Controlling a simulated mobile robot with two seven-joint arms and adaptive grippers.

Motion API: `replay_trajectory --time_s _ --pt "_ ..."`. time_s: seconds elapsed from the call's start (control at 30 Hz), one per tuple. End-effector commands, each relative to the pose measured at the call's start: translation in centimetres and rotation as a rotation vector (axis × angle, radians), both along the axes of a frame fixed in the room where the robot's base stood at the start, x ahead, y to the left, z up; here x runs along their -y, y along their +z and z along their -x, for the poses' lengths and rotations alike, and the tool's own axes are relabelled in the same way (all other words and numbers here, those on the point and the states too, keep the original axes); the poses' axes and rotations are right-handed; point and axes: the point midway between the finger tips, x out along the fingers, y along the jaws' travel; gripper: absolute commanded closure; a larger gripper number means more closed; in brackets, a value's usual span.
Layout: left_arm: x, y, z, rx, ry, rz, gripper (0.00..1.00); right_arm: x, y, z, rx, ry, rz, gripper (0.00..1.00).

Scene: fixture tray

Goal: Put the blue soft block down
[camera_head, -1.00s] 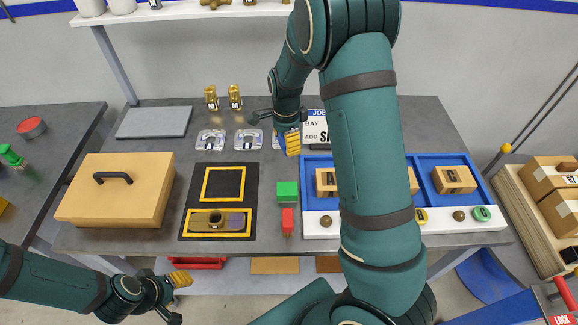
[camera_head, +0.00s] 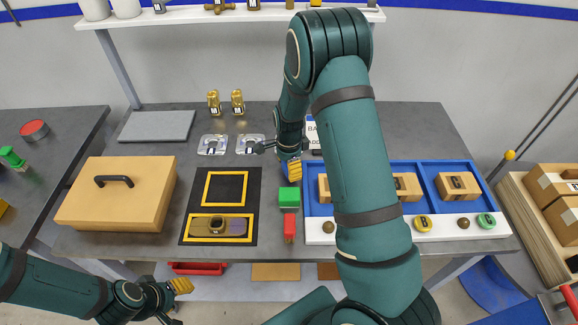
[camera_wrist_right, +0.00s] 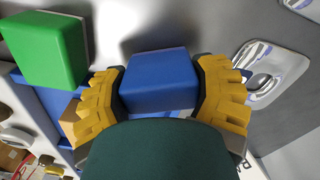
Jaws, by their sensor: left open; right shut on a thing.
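The blue soft block (camera_wrist_right: 160,82) is between the yellow fingers of my right gripper (camera_wrist_right: 162,88) in the right wrist view. The fingers press on both its sides. In the head view my right gripper (camera_head: 291,168) is just behind the green block (camera_head: 289,196), and the blue block is mostly hidden. A shadow lies beside the blue block on the grey table; I cannot tell whether it touches the tabletop. The green block also shows at upper left in the right wrist view (camera_wrist_right: 45,48). My left gripper (camera_head: 176,299) is open and empty, in front of the table's front edge.
A red block (camera_head: 289,227) stands in front of the green one. The blue tray (camera_head: 427,169) with wooden blocks is to the right. A black mat with yellow squares (camera_head: 254,188) and a wooden box (camera_head: 112,205) are to the left. Clear fixtures (camera_head: 212,144) lie behind.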

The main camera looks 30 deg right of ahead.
Motion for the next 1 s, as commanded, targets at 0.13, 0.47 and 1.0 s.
replay_trajectory --time_s 0.13,0.47,1.0 --pt "0.0 -0.2 0.0 0.000 0.000 0.000 0.53 0.0 -0.3 0.0 0.000 0.000 0.000 0.15" --pt "0.0 0.0 0.0 0.000 0.000 0.000 0.53 0.0 -0.1 0.0 0.000 0.000 0.000 0.00" --pt "0.0 1.1 0.0 0.000 0.000 0.002 0.53 0.0 9.1 0.0 0.004 0.002 0.001 0.00"
